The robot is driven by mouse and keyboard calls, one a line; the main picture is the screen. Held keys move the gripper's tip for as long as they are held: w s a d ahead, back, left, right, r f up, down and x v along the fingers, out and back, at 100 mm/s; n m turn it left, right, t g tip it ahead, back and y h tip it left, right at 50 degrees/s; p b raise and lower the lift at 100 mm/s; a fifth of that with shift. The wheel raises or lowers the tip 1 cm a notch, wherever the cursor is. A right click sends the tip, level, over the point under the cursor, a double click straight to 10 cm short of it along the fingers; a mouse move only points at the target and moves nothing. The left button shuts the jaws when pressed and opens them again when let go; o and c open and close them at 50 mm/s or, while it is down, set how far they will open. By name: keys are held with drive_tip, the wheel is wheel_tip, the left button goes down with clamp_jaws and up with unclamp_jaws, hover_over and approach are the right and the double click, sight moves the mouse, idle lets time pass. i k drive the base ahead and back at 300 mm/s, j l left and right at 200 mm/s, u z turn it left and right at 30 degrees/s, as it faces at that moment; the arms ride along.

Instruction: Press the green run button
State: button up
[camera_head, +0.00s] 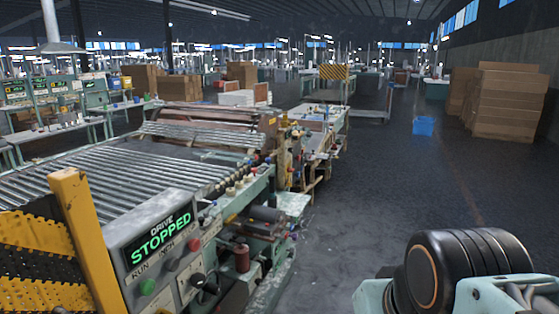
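The green run button (147,286) is on the sloped grey control panel (124,247) at the lower left, below the label RUN. Nothing covers the green button. My gripper is not in view.
A yellow post (86,240) and perforated yellow guard stand left of the panel. A roller conveyor (90,180) lies behind it. A black ribbed cylinder in pale teal brackets is close at lower right.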

sight(148, 288)
drive_tip(key=u, duration=0.4)
drive_tip(key=j+u, duration=0.15)
drive_tip(key=u, duration=0.7)
drive_tip(key=i, duration=0.05)
